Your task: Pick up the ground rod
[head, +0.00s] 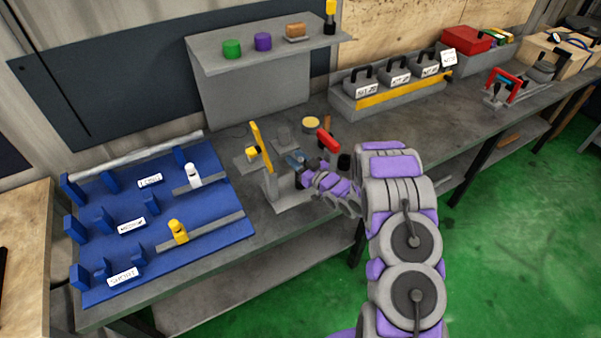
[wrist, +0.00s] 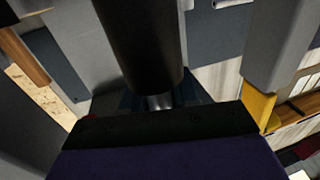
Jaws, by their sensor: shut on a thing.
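My gripper (head: 296,162) is at the small grey fixture with an upright yellow plate (head: 260,148), in the middle of the bench. In the wrist view, its dark blue fingers (wrist: 162,92) are closed around a short bright metal piece, which appears to be the ground rod (wrist: 160,102). A thick dark cylinder (wrist: 135,45) stands in line with this metal piece and fills the upper middle of that view. Most of the rod is hidden, and I cannot tell whether it still touches the fixture.
A blue rack (head: 200,225) labelled for lengths stands left, with a white and a yellow slider. A grey shelf (head: 225,62) stands behind. A red-handled part (head: 328,140) and a round tin (head: 311,124) are close to my gripper. Handled weights (head: 398,72) stand right.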

